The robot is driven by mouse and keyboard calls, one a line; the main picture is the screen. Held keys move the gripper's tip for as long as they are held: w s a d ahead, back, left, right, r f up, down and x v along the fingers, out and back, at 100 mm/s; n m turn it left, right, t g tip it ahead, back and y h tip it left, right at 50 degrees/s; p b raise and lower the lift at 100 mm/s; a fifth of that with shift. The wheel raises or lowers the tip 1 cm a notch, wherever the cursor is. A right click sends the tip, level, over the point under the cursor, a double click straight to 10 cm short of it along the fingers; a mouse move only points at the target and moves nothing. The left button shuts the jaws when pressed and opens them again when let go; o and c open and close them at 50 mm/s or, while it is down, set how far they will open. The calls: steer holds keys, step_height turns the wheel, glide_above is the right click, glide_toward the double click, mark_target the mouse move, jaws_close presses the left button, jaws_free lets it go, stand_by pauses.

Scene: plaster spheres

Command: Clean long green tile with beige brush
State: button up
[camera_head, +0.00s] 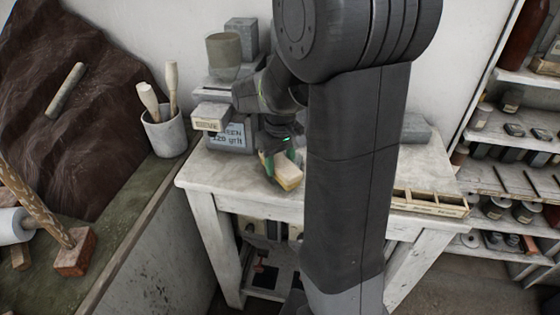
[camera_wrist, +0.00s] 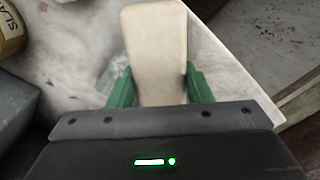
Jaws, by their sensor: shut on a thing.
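My gripper (camera_wrist: 158,86) has green fingers and is shut on a beige, round-ended block, which looks like the beige brush (camera_wrist: 155,42). In the head view my gripper (camera_head: 281,162) holds the brush (camera_head: 289,172) at the front left of the white table, at or just above its top; contact is not clear. A yellowish band shows along the brush's lower side. I cannot make out a long green tile in either view; my arm hides part of the table.
The worn white table (camera_head: 225,168) holds a labelled grey device (camera_head: 222,95) at back left, a grey block (camera_head: 415,128) at back right and a wooden compartment tray (camera_head: 430,202) at right. A cup of tools (camera_head: 163,132) stands on the left bench. Shelves stand at right.

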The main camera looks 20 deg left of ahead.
steer(key=shift+d, duration=0.1)
steer(key=shift+s+d+r, duration=0.1)
steer(key=shift+s+d, duration=0.15)
steer(key=shift+d, duration=0.1)
steer(key=shift+s+d, duration=0.35)
steer(key=shift+d, duration=0.15)
steer(key=shift+w+a+p, duration=0.25)
steer(key=shift+w+a, duration=0.35)
steer(key=shift+a, duration=0.35)
steer(key=shift+w+a+p, duration=0.25)
steer(key=shift+w+a, duration=0.35)
steer(key=shift+a, duration=0.35)
steer(key=shift+s+d+b, duration=0.15)
steer(key=shift+s+d, duration=0.45)
steer(key=shift+d, duration=0.35)
steer(key=shift+s+d+b, duration=0.15)
steer(key=shift+s+d, duration=0.45)
steer(key=shift+d, duration=0.35)
